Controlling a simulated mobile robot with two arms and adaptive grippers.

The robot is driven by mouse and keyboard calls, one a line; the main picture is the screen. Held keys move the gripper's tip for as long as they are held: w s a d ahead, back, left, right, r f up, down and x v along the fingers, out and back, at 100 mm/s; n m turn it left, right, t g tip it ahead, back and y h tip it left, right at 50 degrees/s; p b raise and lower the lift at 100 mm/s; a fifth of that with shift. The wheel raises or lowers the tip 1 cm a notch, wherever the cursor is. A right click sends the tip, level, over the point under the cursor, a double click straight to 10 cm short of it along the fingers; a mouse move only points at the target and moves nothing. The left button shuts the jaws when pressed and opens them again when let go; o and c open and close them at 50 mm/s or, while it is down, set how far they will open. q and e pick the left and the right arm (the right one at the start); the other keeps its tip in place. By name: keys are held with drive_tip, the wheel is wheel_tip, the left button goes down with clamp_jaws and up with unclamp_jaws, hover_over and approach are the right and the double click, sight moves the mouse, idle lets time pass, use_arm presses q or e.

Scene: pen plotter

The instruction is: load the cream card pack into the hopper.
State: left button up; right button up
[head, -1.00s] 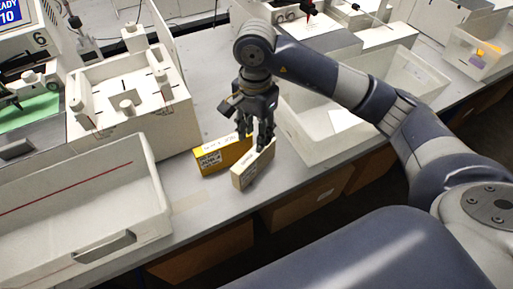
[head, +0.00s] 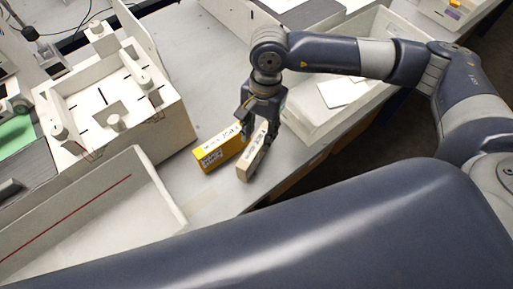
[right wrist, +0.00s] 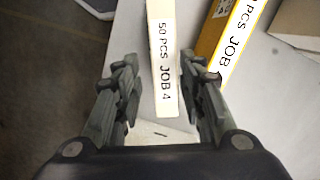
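The cream card pack (head: 253,158) stands on edge on the grey table, close beside a yellow card pack (head: 215,150). My right gripper (head: 259,133) is over the cream pack's far part. In the right wrist view, the cream pack (right wrist: 162,62), marked JOB 4, lies between the open fingers (right wrist: 158,68), with a visible gap on its left and a narrower one on its right. The yellow pack (right wrist: 228,40) is just outside the right finger. A white box with posts (head: 150,140), apparently the hopper, stands at the left. My left gripper is out of view.
A white tray with a red line (head: 150,185) is at the lower left, and another white bin (head: 302,127) is right of my gripper. The table's front edge is close to the cream pack. Grey table is clear behind the packs.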

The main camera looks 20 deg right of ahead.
sight(255, 144)
drive_tip(key=shift+a+f, duration=0.15)
drive_tip(key=shift+f, duration=0.15)
drive_tip(key=f, duration=0.1)
drive_tip(key=f+p, duration=0.1)
drive_tip(key=f, duration=0.1)
drive_tip(key=f+p, duration=0.1)
drive_tip(key=shift+a+f, duration=0.2)
drive_tip(key=shift+a, duration=0.1)
drive_tip(key=shift+f, duration=0.2)
drive_tip(key=c, duration=0.3)
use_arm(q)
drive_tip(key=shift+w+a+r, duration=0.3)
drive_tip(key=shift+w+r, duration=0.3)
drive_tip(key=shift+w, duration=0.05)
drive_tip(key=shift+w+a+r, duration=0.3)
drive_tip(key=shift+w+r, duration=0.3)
use_arm(e)
clamp_jaws()
